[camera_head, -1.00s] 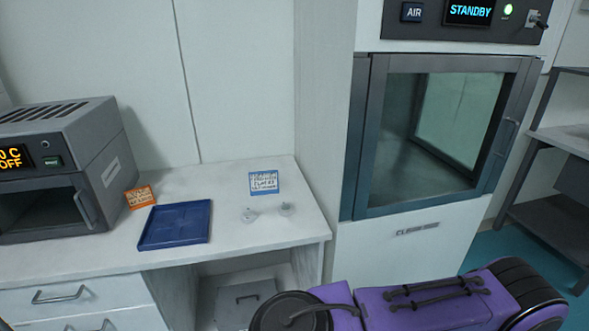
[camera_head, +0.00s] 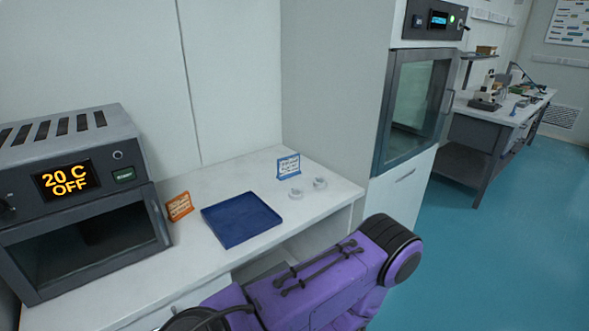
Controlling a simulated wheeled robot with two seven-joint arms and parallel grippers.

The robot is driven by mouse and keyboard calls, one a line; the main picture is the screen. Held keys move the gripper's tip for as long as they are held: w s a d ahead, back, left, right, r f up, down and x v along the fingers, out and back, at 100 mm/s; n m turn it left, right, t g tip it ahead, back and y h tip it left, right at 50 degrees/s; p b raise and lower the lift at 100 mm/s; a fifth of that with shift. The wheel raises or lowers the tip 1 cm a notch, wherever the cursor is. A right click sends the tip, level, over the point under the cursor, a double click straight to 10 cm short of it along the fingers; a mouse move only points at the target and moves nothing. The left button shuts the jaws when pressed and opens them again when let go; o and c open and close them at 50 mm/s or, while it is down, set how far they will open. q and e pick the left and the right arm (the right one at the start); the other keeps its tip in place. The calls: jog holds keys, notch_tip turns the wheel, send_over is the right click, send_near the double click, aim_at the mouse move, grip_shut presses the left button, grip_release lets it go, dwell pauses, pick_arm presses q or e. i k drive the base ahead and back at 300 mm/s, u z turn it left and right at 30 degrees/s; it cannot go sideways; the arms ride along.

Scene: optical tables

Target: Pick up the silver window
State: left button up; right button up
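Two small pale round pieces lie on the white counter near its right end, one at the left (camera_head: 295,193) and one at the right (camera_head: 320,183). They are too small to tell whether either is the silver window. A blue label stand (camera_head: 288,166) stands just behind them. Neither of my grippers shows; only a purple arm link of mine crosses the bottom of the view, in front of the counter.
A shallow blue tray (camera_head: 240,220) lies on the counter beside an orange label stand (camera_head: 179,206). A grey oven (camera_head: 80,200) reading "20 C OFF" stands at the left. A glass-doored cabinet (camera_head: 412,110) stands at the right. Farther right are a bench (camera_head: 500,120) with instruments and open blue floor.

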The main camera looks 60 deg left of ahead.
aim_at(318, 182)
jog(key=u, duration=0.05)
jog(key=k, duration=0.1)
jog(key=u, duration=1.15)
